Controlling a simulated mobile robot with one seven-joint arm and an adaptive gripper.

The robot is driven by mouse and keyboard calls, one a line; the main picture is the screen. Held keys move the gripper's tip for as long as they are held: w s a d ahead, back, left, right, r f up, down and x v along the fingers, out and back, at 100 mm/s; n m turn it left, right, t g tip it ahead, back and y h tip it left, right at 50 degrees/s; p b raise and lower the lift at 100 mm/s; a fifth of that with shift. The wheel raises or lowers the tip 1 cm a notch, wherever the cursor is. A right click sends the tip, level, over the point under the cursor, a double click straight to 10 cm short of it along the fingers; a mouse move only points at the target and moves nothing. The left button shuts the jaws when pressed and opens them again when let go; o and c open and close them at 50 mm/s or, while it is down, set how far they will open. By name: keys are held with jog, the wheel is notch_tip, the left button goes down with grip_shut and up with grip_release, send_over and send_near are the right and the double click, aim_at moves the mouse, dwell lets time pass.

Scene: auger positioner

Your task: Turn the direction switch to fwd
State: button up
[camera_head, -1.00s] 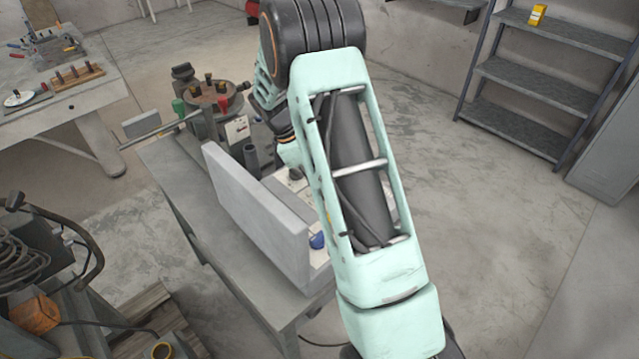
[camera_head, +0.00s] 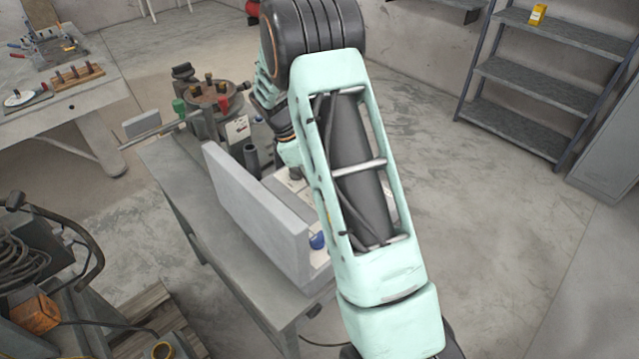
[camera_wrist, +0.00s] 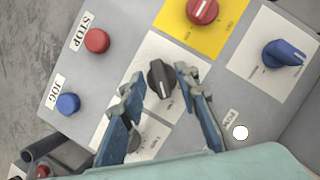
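A black rotary knob (camera_wrist: 160,78) sits on a white plate of the grey control panel in the wrist view. Small markings around it are too blurred to read, so I cannot tell its setting. My gripper (camera_wrist: 158,82) is open, with one fingertip on each side of this knob and visible gaps between. I cannot read which knob is labelled as direction. In the head view my arm hides the gripper and most of the panel.
The panel also carries a red STOP button (camera_wrist: 97,40), a blue JOG button (camera_wrist: 68,103), a red knob (camera_wrist: 202,11) on yellow and a blue knob (camera_wrist: 284,53). A grey upright plate (camera_head: 255,215) stands beside the panel on the bench (camera_head: 190,205).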

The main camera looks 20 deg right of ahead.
jog(key=v, duration=1.2)
